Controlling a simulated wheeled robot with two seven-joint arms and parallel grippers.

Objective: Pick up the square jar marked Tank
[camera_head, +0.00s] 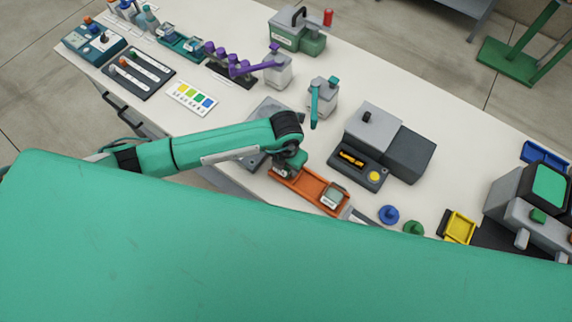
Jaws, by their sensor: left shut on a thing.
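My left gripper (287,171) points down at the left end of an orange tray (307,186). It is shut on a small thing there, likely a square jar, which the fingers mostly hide. I cannot tell whether that thing is clear of the tray floor. Another square jar (333,197) with a pale, greenish top stands in the right end of the tray. I cannot read a Tank mark on either. My right gripper is out of view.
A grey device with a yellow button (374,176) stands behind the tray. Blue (389,214) and green (413,228) knobbed pieces and a yellow tray (460,227) lie to the right. Pump-like units (322,97) stand further back. My green body covers the foreground.

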